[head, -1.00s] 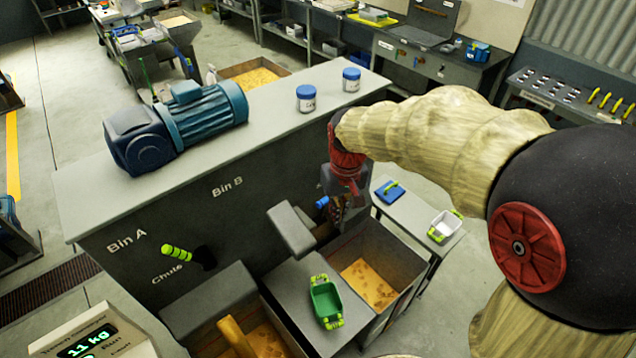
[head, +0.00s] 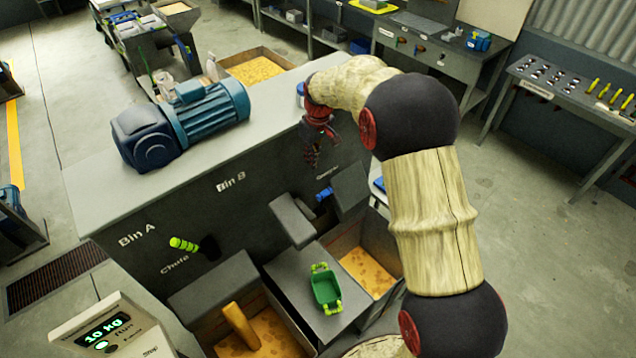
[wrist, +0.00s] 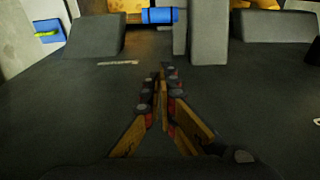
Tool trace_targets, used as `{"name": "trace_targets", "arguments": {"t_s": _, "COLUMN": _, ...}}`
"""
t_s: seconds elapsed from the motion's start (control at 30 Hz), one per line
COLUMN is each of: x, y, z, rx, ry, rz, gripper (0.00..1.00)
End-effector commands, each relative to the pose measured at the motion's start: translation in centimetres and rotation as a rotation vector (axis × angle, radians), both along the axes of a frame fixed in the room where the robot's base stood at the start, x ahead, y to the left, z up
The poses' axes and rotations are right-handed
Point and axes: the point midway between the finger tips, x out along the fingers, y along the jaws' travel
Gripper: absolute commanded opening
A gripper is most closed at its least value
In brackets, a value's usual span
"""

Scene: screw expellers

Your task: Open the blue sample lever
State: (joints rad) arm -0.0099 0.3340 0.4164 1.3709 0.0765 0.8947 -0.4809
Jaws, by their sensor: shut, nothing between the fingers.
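The blue sample lever (head: 324,193) sticks out from the dark front of the machine, between two grey blocks. In the wrist view its blue cylinder handle (wrist: 160,15) lies level at the top edge, ahead of the fingers. My gripper (head: 312,164) is in front of the upper machine face, above the lever and apart from it. In the wrist view the fingers of my gripper (wrist: 163,72) come together at the tips with nothing between them. Part of the lever's mount is cut off by the top edge of the wrist view.
Grey blocks (head: 290,220) and (head: 350,188) flank the lever. Below stand an open bin of yellowish material (head: 368,268) and a green scoop (head: 325,288). A lever with a lime green handle (head: 184,244) is at left. A blue motor (head: 205,118) sits on top.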

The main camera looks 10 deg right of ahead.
Motion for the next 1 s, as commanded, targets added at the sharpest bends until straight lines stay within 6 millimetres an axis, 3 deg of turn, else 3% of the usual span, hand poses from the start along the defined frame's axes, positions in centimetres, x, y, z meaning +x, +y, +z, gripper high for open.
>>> {"name": "trace_targets", "arguments": {"t_s": 0.3, "x": 0.0, "y": 0.0, "z": 0.0, "rx": 0.0, "ry": 0.0, "rz": 0.0, "gripper": 0.0}}
{"name": "trace_targets", "arguments": {"t_s": 0.47, "x": 0.1, "y": 0.1, "z": -1.2, "rx": 0.0, "ry": 0.002, "rz": 0.0, "gripper": 0.0}}
{"name": "trace_targets", "arguments": {"t_s": 1.0, "x": 1.2, "y": 0.6, "z": -10.1, "rx": -0.001, "ry": 0.002, "rz": 0.0, "gripper": 0.0}}
